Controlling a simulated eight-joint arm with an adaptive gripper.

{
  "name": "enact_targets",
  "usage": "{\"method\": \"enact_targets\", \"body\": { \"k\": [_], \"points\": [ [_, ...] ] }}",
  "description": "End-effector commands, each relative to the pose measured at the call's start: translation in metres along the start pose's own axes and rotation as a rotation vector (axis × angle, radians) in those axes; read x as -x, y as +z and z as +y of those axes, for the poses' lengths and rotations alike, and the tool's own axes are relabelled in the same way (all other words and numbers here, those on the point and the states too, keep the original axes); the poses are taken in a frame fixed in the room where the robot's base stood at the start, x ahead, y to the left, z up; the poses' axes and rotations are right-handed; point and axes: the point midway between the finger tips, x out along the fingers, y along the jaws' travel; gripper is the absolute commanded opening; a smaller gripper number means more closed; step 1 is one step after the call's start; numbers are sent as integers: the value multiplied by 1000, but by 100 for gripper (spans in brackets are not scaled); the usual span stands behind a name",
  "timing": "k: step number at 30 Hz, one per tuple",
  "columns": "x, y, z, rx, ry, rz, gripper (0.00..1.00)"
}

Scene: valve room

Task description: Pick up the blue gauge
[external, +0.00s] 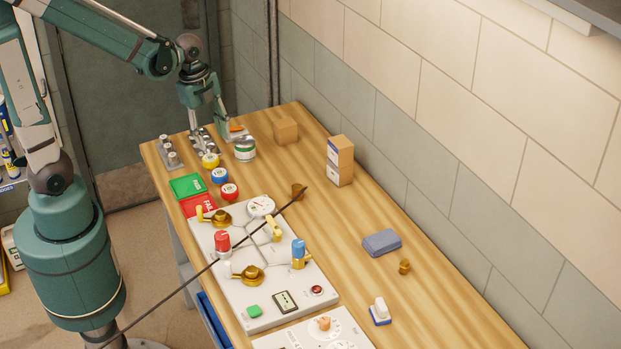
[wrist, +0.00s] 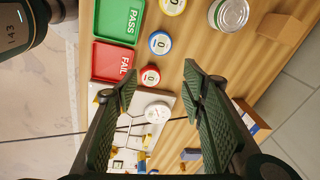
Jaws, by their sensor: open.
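The blue gauge (external: 220,176) is a small round piece with a white dial face. It lies on the wooden table between a yellow gauge (external: 210,160) and a red gauge (external: 229,192). In the wrist view the blue gauge (wrist: 159,43) lies face up, beyond the fingertips and apart from them. My gripper (external: 208,125) is above the far left end of the table. Its fingers are spread wide in the wrist view (wrist: 160,87), with nothing held between them.
A green PASS tray (external: 188,186) and a red FAIL tray (external: 198,205) lie left of the gauges. A can (external: 245,150) and cardboard boxes (external: 340,160) stand to the right. A valve panel (external: 245,295) occupies the near side. The table's right side has free room.

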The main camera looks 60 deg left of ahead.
Motion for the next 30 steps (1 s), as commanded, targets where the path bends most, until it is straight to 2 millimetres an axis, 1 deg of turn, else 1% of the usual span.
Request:
{"method": "enact_targets", "body": {
  "k": [1,9,15,21,30],
  "points": [
    [-9,3,-3,-33,15,1,41],
    [-48,15,-9,-242,90,17,41],
    [-72,22,-11,-373,136,37,41],
    [-84,26,-11,-440,159,51,41],
    [-86,27,-11,-453,162,53,41]
  ]
}}
